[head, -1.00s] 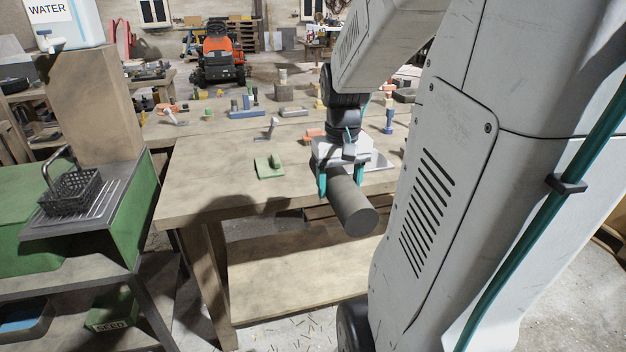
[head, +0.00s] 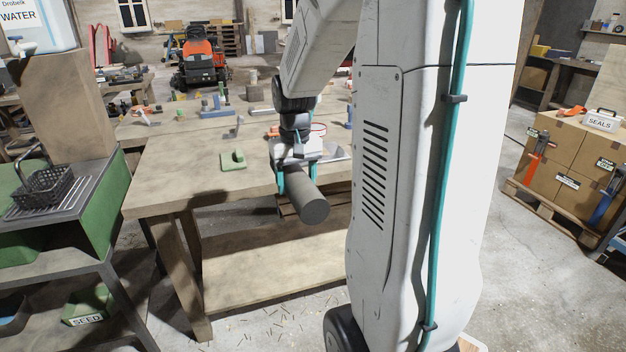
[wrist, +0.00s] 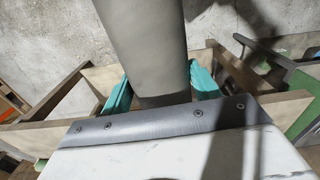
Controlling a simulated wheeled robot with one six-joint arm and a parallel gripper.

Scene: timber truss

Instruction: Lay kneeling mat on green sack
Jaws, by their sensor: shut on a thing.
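A dark grey rolled cylinder, which looks like the kneeling mat (head: 311,207), is held between the teal fingers of my gripper (head: 297,180). It sticks out past the front edge of the workbench, in the air. In the wrist view the grey mat (wrist: 150,45) runs up between the two fingers of my gripper (wrist: 160,88), with bare concrete floor behind it. A green item marked SEED (head: 88,305) lies low on the left, under the metal stand; it may be the green sack, but I cannot tell. My gripper is well to its right and above it.
A metal stand with a drainer and black basket (head: 42,185) is at the left. Cardboard boxes (head: 570,160) stand on a pallet at the right. Floor between is open.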

